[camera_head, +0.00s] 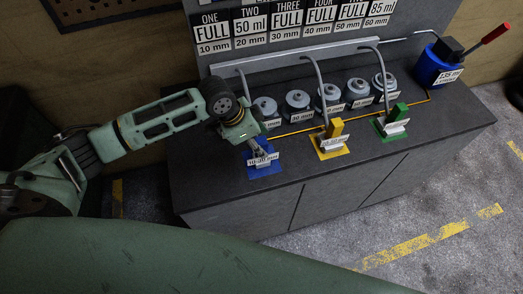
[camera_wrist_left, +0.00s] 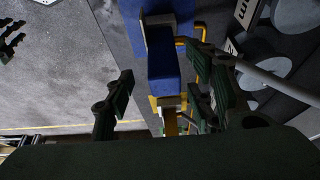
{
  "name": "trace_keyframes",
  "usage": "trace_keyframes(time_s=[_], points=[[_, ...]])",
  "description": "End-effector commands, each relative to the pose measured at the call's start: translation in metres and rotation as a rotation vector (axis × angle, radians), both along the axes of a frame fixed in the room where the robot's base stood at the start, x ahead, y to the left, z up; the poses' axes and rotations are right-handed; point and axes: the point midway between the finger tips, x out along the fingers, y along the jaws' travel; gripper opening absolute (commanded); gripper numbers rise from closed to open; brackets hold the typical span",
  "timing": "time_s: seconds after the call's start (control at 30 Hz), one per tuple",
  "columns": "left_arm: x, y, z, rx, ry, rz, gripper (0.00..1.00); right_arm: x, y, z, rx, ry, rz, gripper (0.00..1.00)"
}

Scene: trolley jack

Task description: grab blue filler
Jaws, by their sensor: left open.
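The blue filler (camera_wrist_left: 165,68) is an upright blue block in the left wrist view, between the two open fingers of my left gripper (camera_wrist_left: 168,92), with a visible gap on each side. In the head view my left gripper (camera_head: 257,148) is just over the blue mat (camera_head: 264,172) at the counter's left end. It hides most of the blue filler there; a white "10-30 mm" label shows in front. A dark claw-like shape (camera_wrist_left: 10,38) at the left edge of the wrist view may be my right gripper; its state is unclear.
A yellow block (camera_head: 335,128) and a green block (camera_head: 398,112) stand on matching mats to the right. Curved grey pipes (camera_head: 314,80) arch over several grey weights behind. A blue pump with a red handle (camera_head: 433,68) is at the far right. The counter's front strip is clear.

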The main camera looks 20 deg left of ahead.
Motion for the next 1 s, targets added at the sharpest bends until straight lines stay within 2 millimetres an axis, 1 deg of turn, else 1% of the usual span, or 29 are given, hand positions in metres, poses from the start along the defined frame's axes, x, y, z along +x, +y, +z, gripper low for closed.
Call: trace_keyframes(time_s=[0.03, 0.07, 0.13, 0.23, 0.4, 0.5, 0.57, 1.0], points=[[0.002, 0.000, -0.005, 0.001, 0.004, 0.003, 0.50, -0.001, 0.000, 0.008, 0.000, 0.002, 0.000, 0.40], [0.003, -0.001, -0.010, 0.002, 0.005, 0.002, 0.50, -0.001, 0.000, 0.010, 0.000, 0.002, 0.000, 0.40], [0.005, -0.004, -0.020, 0.000, 0.003, 0.001, 0.50, -0.001, 0.000, 0.011, 0.000, 0.000, 0.000, 0.40], [0.008, -0.007, -0.030, 0.000, 0.002, 0.001, 0.50, 0.004, 0.001, 0.013, 0.001, -0.006, 0.001, 0.40], [0.008, -0.007, -0.034, 0.002, -0.001, -0.001, 0.50, 0.015, 0.002, 0.014, 0.004, -0.023, 0.001, 0.40], [0.008, -0.007, -0.034, 0.002, -0.001, -0.001, 0.50, 0.017, 0.002, 0.014, 0.003, -0.026, 0.002, 0.40], [0.008, -0.007, -0.034, 0.002, -0.001, -0.001, 0.46, 0.016, 0.002, 0.014, 0.004, -0.026, 0.002, 0.40], [0.008, -0.007, -0.034, 0.001, 0.000, 0.000, 0.07, 0.011, 0.006, 0.013, 0.008, -0.018, 0.002, 0.40]])
